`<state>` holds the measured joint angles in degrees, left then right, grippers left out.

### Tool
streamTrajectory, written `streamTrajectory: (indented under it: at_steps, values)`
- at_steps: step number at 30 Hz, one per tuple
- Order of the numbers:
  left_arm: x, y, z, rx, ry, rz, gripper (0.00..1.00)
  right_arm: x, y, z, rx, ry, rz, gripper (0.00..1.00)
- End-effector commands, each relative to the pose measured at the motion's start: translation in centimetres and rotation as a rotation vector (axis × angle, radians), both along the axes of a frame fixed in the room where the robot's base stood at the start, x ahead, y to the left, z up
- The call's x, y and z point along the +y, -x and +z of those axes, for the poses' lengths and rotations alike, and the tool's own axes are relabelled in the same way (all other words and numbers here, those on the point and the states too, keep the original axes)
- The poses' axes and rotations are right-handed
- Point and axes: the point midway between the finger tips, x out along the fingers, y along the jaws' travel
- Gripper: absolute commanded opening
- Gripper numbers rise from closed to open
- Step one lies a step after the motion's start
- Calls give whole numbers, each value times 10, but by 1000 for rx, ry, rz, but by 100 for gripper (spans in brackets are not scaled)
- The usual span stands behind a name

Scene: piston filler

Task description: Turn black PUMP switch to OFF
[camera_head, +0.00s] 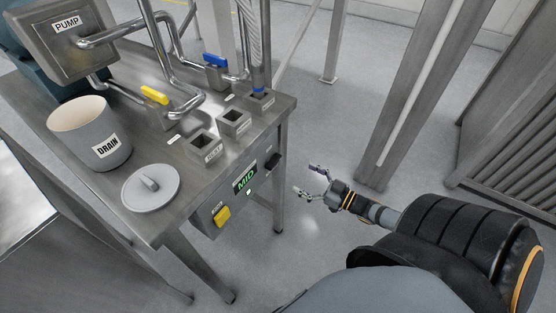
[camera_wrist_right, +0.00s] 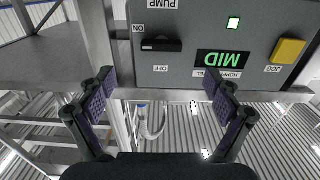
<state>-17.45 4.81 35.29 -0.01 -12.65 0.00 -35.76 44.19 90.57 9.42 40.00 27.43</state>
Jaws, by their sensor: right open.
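The black PUMP switch (camera_head: 272,161) is on the front panel of the steel table, at the panel's right end in the head view. In the right wrist view, which is upside down, the switch (camera_wrist_right: 163,45) is a black bar lying level between the ON and OFF labels; which label it points to is unclear. My right gripper (camera_head: 308,180) is open and empty, in front of the panel and apart from it. Its two padded fingers (camera_wrist_right: 160,88) stand wide apart below the switch in the wrist view. My left gripper is not in view.
The panel also holds a green MID display (camera_head: 245,178) and a yellow JOG button (camera_head: 222,215). On the steel table (camera_head: 170,210) stand a DRAIN pot (camera_head: 90,135), a round lid (camera_head: 150,188) and pipes with yellow and blue valve handles. The floor around my right gripper is clear.

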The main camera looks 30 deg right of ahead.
Motion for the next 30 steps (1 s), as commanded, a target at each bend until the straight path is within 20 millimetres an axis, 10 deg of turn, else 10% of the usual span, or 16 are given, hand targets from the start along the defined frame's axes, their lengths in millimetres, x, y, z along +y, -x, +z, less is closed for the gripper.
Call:
streamTrajectory:
  at_steps: [7, 21, 30]
  values:
    - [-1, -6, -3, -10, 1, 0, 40, 7, -9, 4, -13, -10, 14, 91]
    - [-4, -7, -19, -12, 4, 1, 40, 40, -89, 5, -12, -7, 11, 91]
    - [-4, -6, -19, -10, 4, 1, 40, 43, -97, 4, -8, -7, 12, 91]
